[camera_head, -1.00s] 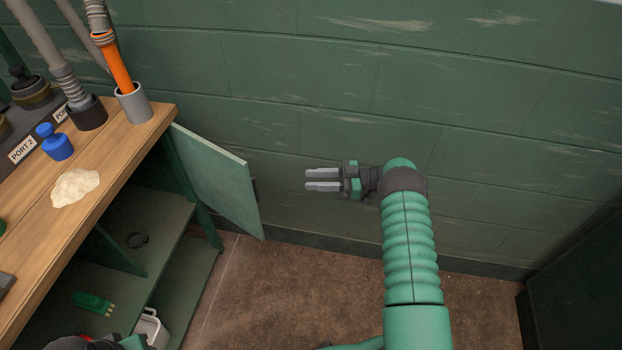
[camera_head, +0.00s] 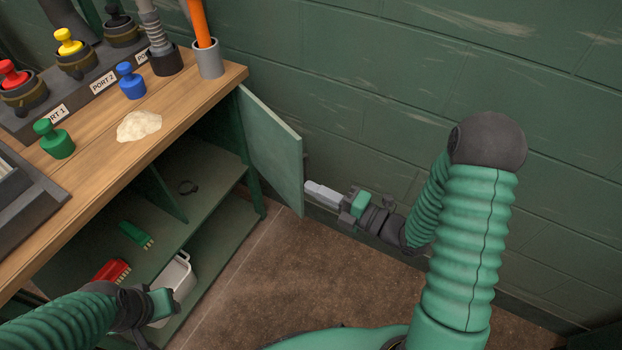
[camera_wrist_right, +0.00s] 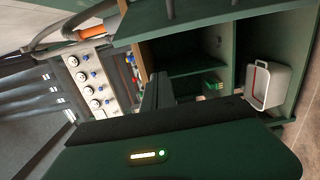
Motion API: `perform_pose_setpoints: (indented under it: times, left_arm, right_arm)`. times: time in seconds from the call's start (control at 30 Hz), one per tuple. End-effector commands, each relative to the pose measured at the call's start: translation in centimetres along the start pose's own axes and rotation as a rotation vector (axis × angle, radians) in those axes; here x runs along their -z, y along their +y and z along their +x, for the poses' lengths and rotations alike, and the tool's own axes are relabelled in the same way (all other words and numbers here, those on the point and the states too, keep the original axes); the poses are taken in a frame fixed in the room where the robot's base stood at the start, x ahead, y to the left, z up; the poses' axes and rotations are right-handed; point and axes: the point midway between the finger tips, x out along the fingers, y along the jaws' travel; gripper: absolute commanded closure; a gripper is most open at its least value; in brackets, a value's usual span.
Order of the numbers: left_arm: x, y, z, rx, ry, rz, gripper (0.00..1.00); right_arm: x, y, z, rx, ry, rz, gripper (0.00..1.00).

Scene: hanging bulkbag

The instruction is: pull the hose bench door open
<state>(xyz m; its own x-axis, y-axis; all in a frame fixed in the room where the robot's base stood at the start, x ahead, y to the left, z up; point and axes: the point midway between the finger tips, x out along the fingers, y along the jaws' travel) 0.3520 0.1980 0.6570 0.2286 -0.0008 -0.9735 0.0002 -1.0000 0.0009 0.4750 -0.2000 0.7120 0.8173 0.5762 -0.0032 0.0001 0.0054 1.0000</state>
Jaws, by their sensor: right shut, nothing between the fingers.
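The hose bench door (camera_head: 272,150) is a pale green panel at the right end of the bench (camera_head: 190,105). It stands swung open toward the wall, leaving the shelves exposed. My right gripper (camera_head: 318,193) is shut and empty, beside the door's lower free edge on the wall side. Whether its fingertips touch the door cannot be told. In the right wrist view the open shelves (camera_wrist_right: 205,65) are seen past my gripper. My left gripper (camera_head: 160,303) is low at the left, in front of the shelves; its fingers are unclear.
Plugs and hoses stand on the bench top. The wall (camera_head: 390,110) is close behind the door. The brown floor (camera_head: 270,265) is clear.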

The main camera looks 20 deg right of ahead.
Motion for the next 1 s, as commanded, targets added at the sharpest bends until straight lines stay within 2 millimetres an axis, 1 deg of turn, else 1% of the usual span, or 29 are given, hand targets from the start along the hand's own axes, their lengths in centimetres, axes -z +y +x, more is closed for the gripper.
perform_pose_setpoints:
  times: [0.3,0.37,0.4,0.43,0.5,0.63,0.73,1.0]
  left_arm:
    - [-0.3,0.0,1.3,0.0,0.0,0.0,0.64]
    - [-0.4,0.0,1.6,0.0,0.0,0.0,0.64]
    - [-0.4,0.0,1.7,0.0,0.0,0.0,0.64]
    - [-0.4,0.0,1.9,0.0,0.0,0.0,0.64]
    - [-0.5,0.0,2.0,0.0,0.0,0.0,0.64]
    - [-0.5,0.0,2.3,0.0,0.0,0.0,0.64]
    - [-0.6,0.0,2.3,0.0,0.0,0.0,0.64]
    - [-0.5,0.0,2.2,0.0,0.0,0.0,0.64]
  right_arm:
    - [0.0,-0.2,6.8,-0.004,0.003,0.001,1.0]
    - [0.0,-0.2,8.1,-0.004,0.003,0.001,1.0]
    - [-0.4,-0.2,8.5,-0.004,-0.002,0.002,1.0]
    - [-1.2,-0.2,8.1,-0.004,-0.006,0.0,1.0]
    - [-2.3,-0.2,7.6,-0.003,-0.005,0.001,1.0]
    - [-3.5,-0.1,7.2,-0.003,-0.003,0.003,1.0]
    - [-3.9,0.0,7.0,-0.003,-0.001,0.004,1.0]
    - [-3.9,0.0,7.0,-0.002,0.0,0.005,1.0]
